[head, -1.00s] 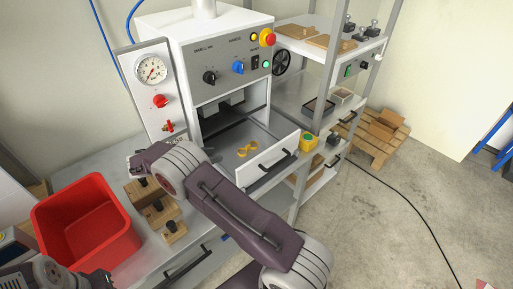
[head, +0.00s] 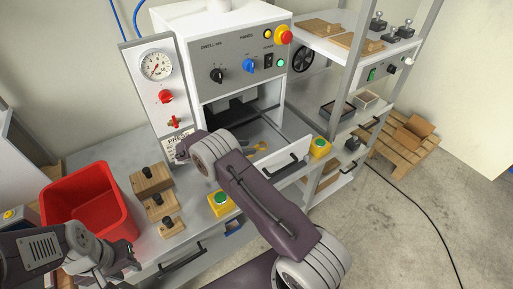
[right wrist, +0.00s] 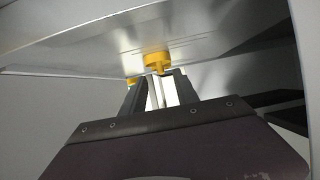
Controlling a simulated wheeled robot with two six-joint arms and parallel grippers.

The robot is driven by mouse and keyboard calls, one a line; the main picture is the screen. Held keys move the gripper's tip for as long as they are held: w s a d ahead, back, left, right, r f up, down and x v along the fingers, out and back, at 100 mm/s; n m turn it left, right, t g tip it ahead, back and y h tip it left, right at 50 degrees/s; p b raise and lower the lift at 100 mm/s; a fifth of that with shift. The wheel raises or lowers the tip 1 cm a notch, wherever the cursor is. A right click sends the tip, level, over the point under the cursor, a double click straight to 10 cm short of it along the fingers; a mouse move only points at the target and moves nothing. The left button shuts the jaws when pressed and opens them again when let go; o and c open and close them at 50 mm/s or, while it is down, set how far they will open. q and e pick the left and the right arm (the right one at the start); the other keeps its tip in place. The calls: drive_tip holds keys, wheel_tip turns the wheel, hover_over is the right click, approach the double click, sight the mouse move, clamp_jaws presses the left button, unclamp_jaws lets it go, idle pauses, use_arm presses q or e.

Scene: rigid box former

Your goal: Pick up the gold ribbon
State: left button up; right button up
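The gold ribbon (head: 262,146) lies in the pulled-out drawer (head: 284,158) of the white press, partly hidden behind my right arm in the head view. In the right wrist view a yellow-gold piece, which looks like the ribbon (right wrist: 157,62), shows just beyond the fingertips against a pale metal surface. My right gripper (right wrist: 158,84) is open, with a bright gap between its two dark fingers. Whether they touch the ribbon I cannot tell. The head view hides this gripper. My left gripper (head: 118,264) is at the lower left near the red bin; its finger gap is unclear.
The red bin (head: 88,200) stands at the left. Several wooden blocks with black knobs (head: 160,205) and a yellow box with a green button (head: 220,203) sit on the bench before the press (head: 235,70). A shelf unit (head: 325,45) is to the right.

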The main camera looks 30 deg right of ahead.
sight(256, 145)
drive_tip(key=x, duration=0.4)
drive_tip(key=shift+w+r+p, duration=0.1)
drive_tip(key=shift+p, duration=0.25)
drive_tip(key=shift+a, duration=0.1)
clamp_jaws()
